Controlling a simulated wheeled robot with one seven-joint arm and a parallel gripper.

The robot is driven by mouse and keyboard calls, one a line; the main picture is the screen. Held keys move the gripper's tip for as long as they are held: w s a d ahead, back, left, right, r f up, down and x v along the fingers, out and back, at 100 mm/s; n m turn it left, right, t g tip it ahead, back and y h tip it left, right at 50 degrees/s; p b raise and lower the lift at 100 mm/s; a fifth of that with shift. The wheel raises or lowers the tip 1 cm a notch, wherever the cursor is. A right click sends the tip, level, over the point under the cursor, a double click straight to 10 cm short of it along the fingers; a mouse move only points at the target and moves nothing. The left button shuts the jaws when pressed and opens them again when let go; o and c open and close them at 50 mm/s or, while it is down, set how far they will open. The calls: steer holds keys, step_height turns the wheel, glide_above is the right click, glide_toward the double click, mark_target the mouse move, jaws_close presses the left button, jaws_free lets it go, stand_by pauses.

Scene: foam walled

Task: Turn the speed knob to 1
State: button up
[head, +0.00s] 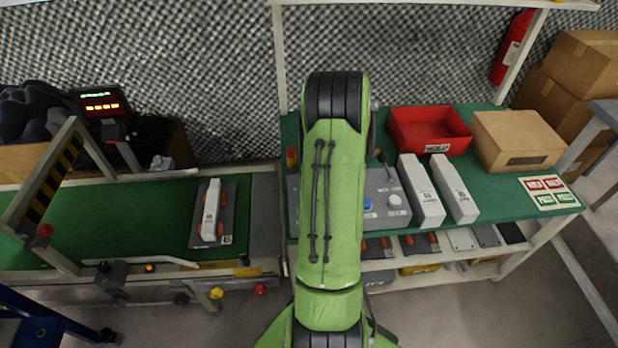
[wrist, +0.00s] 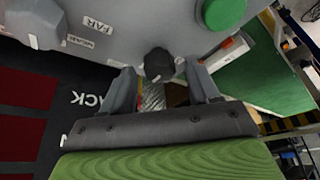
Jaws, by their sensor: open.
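The grey control panel (head: 377,183) lies on the green bench in the head view, partly hidden behind my arm. A blue button (head: 367,203) and a white round control (head: 395,200) show on it. In the wrist view the panel (wrist: 150,20) fills the top, with a green button (wrist: 222,12) and labels reading FAR and NEAR. My gripper (wrist: 161,80) is open. A dark round knob (wrist: 158,62) appears between its fingertips; I cannot tell whether they touch it or whether it is the speed knob. No speed number is readable. My arm hides the gripper in the head view.
Two white blocks (head: 421,190) stand just right of the panel. A red bin (head: 430,130) and a cardboard box (head: 518,138) are behind them. A conveyor (head: 110,212) with a white part on a grey plate is at left.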

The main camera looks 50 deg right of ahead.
steer(key=p+v, duration=0.4)
steer(key=v, duration=1.1)
steer(key=shift+r, duration=0.15)
steer(key=shift+s, duration=0.1)
